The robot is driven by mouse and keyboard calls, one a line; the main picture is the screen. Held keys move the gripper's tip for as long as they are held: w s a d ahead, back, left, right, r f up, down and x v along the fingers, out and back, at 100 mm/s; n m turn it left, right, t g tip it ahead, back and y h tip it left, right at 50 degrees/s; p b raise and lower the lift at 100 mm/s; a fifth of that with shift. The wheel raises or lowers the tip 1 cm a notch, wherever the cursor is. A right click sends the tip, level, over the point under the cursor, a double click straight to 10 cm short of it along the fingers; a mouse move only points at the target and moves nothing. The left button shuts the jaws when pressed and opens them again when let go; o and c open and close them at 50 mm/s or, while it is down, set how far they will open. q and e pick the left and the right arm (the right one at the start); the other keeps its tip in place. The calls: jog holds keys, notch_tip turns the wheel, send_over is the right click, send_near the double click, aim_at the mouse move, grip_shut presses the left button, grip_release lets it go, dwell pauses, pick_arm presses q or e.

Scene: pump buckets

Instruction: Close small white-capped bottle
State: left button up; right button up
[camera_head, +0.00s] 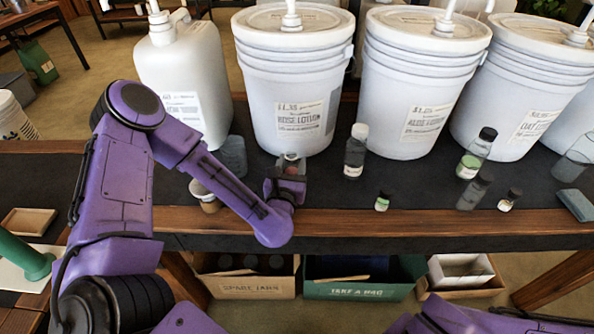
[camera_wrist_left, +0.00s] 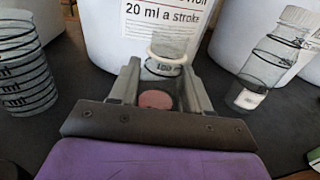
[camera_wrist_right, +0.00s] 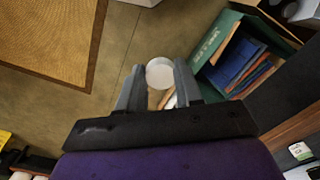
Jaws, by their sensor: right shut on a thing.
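The small clear bottle (camera_wrist_left: 163,72) is upright with no cap on it and pinkish contents low inside. My left gripper (camera_wrist_left: 162,88) is shut on it, one finger on each side. In the head view the bottle (camera_head: 291,161) shows in my left gripper (camera_head: 288,178), just in front of the rose lotion bucket. In the right wrist view a round white cap (camera_wrist_right: 159,72) sits between the fingertips of my right gripper (camera_wrist_right: 159,84), which is shut on it. Below it are the floor and the lower shelf, well off the tabletop. The head view does not show my right gripper.
Large white pump buckets (camera_head: 293,85) line the table's back. Small jars (camera_head: 382,201), a green-filled bottle (camera_head: 474,155) and a grey beaker (camera_head: 233,155) stand around. The table's wooden front edge (camera_head: 400,222) is close.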

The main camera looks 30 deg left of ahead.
aim_at(291, 159)
pick_arm(q)
jog(key=shift+r, duration=0.1)
